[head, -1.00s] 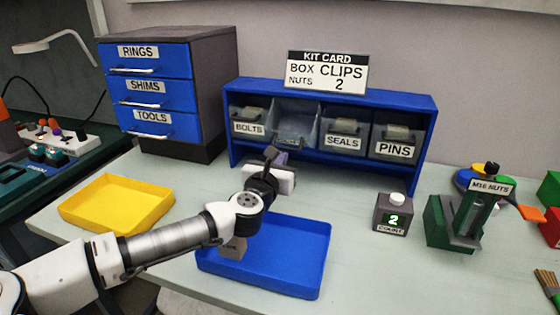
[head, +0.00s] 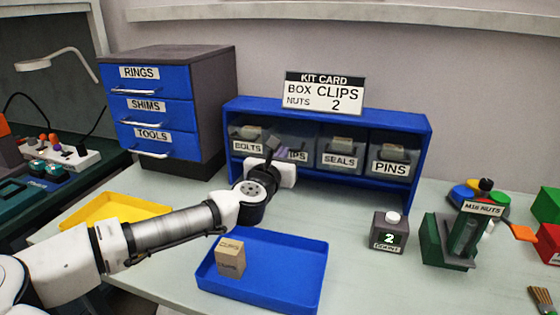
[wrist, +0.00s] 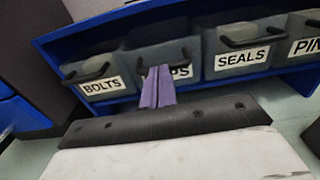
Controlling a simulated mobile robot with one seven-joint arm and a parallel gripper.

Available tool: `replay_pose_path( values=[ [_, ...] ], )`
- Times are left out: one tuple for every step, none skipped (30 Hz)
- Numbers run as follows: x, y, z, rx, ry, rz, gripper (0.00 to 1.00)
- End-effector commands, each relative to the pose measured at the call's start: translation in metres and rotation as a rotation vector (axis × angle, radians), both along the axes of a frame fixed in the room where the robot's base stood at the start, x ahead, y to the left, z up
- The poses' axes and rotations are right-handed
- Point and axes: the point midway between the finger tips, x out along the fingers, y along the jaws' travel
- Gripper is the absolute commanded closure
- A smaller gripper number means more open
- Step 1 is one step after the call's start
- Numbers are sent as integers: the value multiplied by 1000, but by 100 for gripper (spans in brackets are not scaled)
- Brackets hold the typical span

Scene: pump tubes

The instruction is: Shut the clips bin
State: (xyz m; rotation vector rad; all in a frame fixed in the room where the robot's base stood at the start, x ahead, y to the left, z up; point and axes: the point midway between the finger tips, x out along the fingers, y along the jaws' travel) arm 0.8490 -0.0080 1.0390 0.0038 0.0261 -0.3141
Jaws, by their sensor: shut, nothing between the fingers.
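The clips bin (head: 298,155) is in the blue rack between the bolts bin and the seals bin. Its front stands upright, about in line with its neighbours. In the wrist view its label (wrist: 182,72) shows only its last letters; the fingers cover the rest. My gripper (head: 282,154) is at the front of this bin. In the wrist view its purple fingertips (wrist: 158,72) are together, with nothing between them, against or just in front of the label. I cannot tell whether they touch it.
The bolts bin (head: 247,147), seals bin (head: 340,160) and pins bin (head: 389,167) sit upright in the blue rack (head: 420,150). A blue tray (head: 290,285) holding a small brown box (head: 231,258) is below my arm. A counter (head: 389,230) stands to the right.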

Motion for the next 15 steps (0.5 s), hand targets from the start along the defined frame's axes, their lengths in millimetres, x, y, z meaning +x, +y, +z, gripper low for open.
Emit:
replay_pose_path(
  values=[
    [2, -1, 4, 1, 0, -1, 100],
    [3, -1, 6, 1, 0, -1, 100],
    [5, -2, 7, 1, 0, -1, 100],
    [6, -2, 8, 1, 0, 0, 100],
    [7, -2, 9, 1, 0, 0, 100],
    [8, -3, 10, 1, 0, 0, 100],
    [8, -3, 11, 0, 0, -1, 100],
    [9, -3, 11, 0, 0, -1, 100],
    [10, -4, 12, 0, 0, -1, 100],
    [10, -4, 12, 0, 0, -1, 100],
    [11, -4, 13, 0, 1, -1, 100],
    [11, -4, 13, 0, 1, -1, 100],
    [11, -4, 13, 0, 1, -1, 100],
    [12, -4, 13, 0, 1, -1, 100],
    [12, -4, 13, 0, 0, 0, 100]
  ],
)
